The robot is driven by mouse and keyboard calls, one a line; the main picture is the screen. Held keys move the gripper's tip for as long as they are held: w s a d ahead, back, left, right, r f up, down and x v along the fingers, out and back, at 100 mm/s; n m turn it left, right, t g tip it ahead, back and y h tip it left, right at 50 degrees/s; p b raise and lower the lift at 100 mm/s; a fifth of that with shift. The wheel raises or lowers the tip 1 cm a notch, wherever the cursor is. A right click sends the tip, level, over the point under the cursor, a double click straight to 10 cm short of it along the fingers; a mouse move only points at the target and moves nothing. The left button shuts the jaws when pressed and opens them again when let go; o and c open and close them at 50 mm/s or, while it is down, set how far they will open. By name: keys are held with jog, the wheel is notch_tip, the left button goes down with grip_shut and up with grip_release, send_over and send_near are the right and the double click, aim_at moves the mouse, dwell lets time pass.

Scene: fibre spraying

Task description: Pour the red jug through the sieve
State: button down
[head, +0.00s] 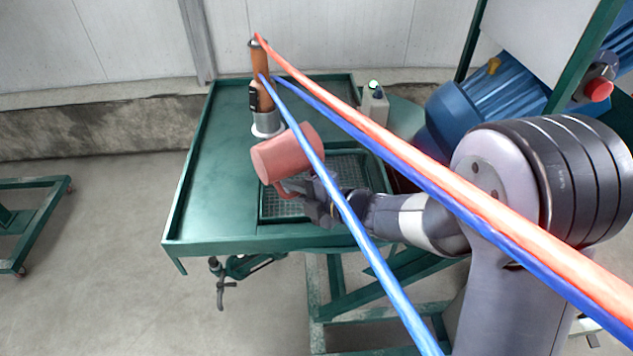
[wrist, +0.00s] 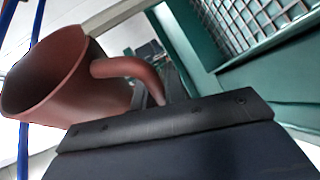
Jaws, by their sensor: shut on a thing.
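The red jug (head: 284,157) is held tilted above the green table, its lower end toward the left in the head view. It also shows in the wrist view (wrist: 60,75), with its handle reaching down to the dark jaw. My gripper (head: 309,196) is shut on the jug's handle. The sieve, a metal mesh (head: 288,208) in a green frame, is set in the table, below and right of the jug. The jug and my arm hide part of it. The mesh also shows in the wrist view (wrist: 255,20). The jug's contents cannot be seen.
The green table (head: 215,185) is clear on its left side. An orange spray tool (head: 262,95) with a metal base stands behind the jug. Red and blue hoses cross in front of the head view. A white container (head: 374,105) stands at the back right, near a blue motor (head: 480,105).

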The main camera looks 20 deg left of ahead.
jog(key=shift+s+f+m+y+b, duration=0.1)
jog(key=shift+f+m+y+b, duration=0.15)
jog(key=shift+m+b, duration=0.2)
dwell(0.6)
jog(key=shift+a+r+m+y, duration=0.1)
jog(key=shift+r+m+y, duration=0.15)
jog(key=shift+r+m, duration=0.1)
dwell(0.3)
